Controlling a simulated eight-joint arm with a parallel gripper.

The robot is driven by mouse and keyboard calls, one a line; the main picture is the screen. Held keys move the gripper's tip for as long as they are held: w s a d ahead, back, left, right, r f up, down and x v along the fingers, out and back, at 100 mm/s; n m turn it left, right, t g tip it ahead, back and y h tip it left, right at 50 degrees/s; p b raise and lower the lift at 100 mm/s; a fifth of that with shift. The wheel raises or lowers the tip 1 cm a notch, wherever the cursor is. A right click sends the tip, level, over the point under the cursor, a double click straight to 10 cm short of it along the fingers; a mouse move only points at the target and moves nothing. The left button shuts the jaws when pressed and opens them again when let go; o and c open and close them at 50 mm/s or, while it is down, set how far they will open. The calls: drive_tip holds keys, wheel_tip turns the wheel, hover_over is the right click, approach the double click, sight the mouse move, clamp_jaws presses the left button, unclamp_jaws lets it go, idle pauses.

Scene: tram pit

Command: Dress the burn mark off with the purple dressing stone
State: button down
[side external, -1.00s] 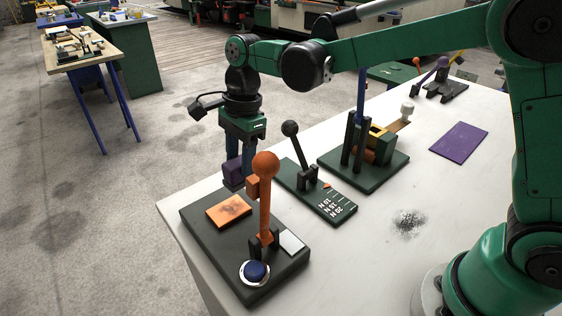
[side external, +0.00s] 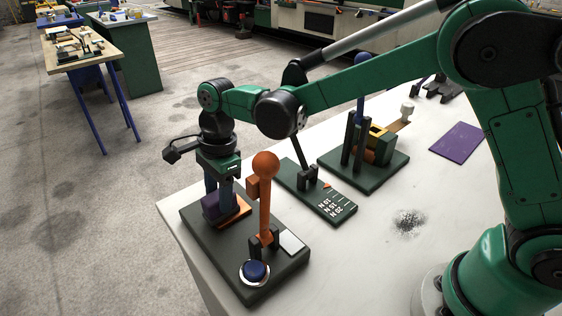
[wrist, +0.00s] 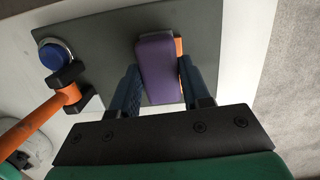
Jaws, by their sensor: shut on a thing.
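The purple dressing stone (side external: 212,208) is held between the fingers of my gripper (side external: 217,195), which is shut on it. The wrist view also shows the purple dressing stone (wrist: 158,68) between the blue fingertips of my gripper (wrist: 158,88). The stone is over the orange plate (side external: 236,216) on the dark base board (side external: 222,256); I cannot tell if they touch. Only an edge of the orange plate (wrist: 181,70) shows in the wrist view.
An upright orange lever (side external: 265,200) with a ball top stands close right of my gripper. A blue button (side external: 255,271) and a pale plate (side external: 291,242) are on the same board. A scale board (side external: 330,204) and a clamp fixture (side external: 365,160) stand farther right.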

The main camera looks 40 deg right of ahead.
drive_tip(key=shift+a, duration=1.05)
drive_tip(key=shift+d, duration=3.55)
wheel_tip(320, 180, up, 8)
drive_tip(key=shift+a, duration=0.1)
